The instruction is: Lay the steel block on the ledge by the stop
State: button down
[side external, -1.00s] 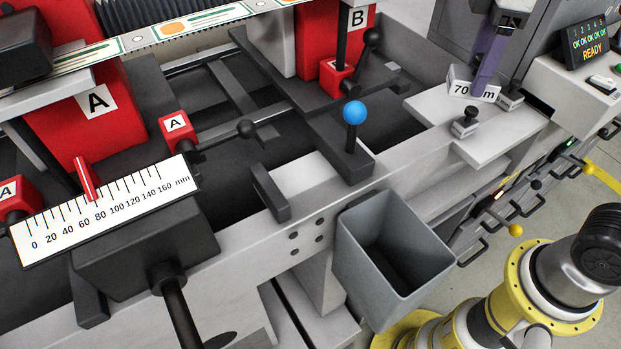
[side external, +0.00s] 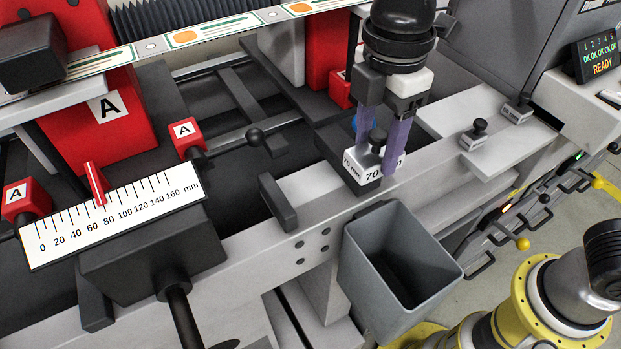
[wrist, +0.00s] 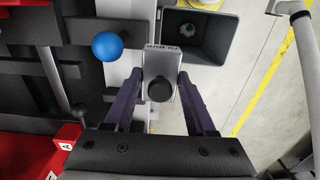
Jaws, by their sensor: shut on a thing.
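My gripper (side external: 384,148) is shut on the steel block (side external: 372,172), a grey block with a black knob and a white label reading 70. The block is over the front rail, beside the blue ball knob (side external: 354,124), which is partly hidden by a finger. In the wrist view the block (wrist: 160,68) is between my purple fingers (wrist: 160,100). The pale ledge (side external: 318,184) lies left of the block, with the dark upright stop bar (side external: 278,203) at its left end. I cannot tell how high the block is above the rail.
A grey open bin (side external: 400,265) hangs in front of the rail, just below the block. Two other blocks, one knobbed (side external: 474,136) and one labelled (side external: 517,108), are on the right plate. Red units (side external: 185,138) and a ruler (side external: 110,215) are at left.

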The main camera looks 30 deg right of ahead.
jog(key=w+a+f, duration=0.1)
jog(key=w+f, duration=0.1)
jog(key=w+a+f, duration=0.4)
jog(key=shift+w+a+f, duration=0.1)
jog(key=shift+w+f, duration=0.05)
jog(key=shift+f, duration=0.15)
jog(key=shift+w+a+f, duration=0.1)
jog(key=shift+w+f, duration=0.05)
jog(key=shift+f, duration=0.05)
jog(key=shift+w+a+f, duration=0.1)
jog(key=shift+f, duration=0.8)
jog(key=shift+w+a+f, duration=0.1)
jog(key=shift+f, duration=0.8)
jog(key=shift+f, duration=0.1)
jog(key=shift+c, duration=1.1)
grip_release()
jog(key=shift+f, duration=0.1)
notch_tip(320, 180, up, 12)
